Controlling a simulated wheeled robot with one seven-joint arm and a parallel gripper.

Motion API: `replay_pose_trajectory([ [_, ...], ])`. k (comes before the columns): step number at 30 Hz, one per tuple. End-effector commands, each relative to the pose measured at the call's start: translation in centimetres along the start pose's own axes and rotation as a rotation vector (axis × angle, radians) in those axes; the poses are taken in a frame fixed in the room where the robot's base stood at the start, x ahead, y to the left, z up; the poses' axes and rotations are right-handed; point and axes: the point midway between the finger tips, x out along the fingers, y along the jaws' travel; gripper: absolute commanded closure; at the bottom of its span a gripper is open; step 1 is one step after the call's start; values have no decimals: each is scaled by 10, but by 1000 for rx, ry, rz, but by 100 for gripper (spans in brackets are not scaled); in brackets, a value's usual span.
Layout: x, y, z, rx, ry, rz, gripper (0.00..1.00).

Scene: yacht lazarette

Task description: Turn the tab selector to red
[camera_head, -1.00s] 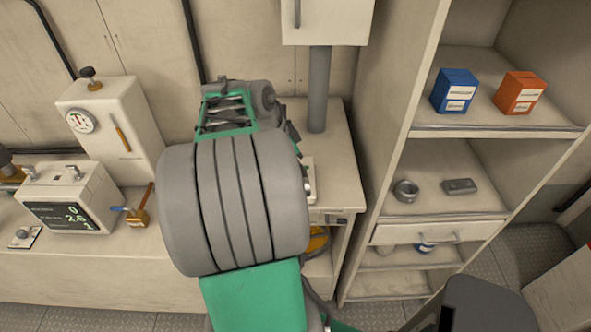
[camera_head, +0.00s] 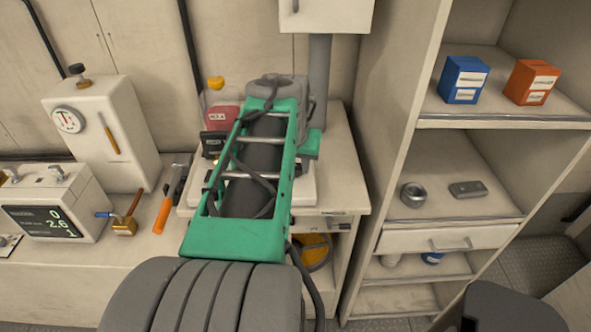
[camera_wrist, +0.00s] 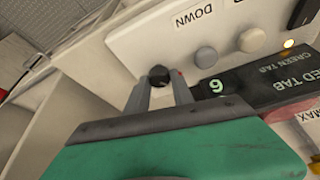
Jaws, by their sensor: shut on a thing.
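In the wrist view, my gripper (camera_wrist: 160,88) is shut on a small black knob (camera_wrist: 158,74) on a pale panel, one grey finger on each side. The knob appears to be the tab selector; the fingers hide its lower part. A small red mark (camera_wrist: 181,72) sits just right of it. I cannot tell which way the knob points. In the head view, my arm hides the gripper and knob.
In the head view, an orange-handled tool (camera_head: 165,208) lies left of my arm. A shelf unit (camera_head: 395,130) stands to the right.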

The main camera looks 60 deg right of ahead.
Motion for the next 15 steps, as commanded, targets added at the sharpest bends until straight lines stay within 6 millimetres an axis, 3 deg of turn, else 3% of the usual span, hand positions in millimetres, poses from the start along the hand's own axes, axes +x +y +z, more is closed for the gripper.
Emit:
replay_pose_trajectory([
  [15,1,1,1,-136,-4,-57,100],
])
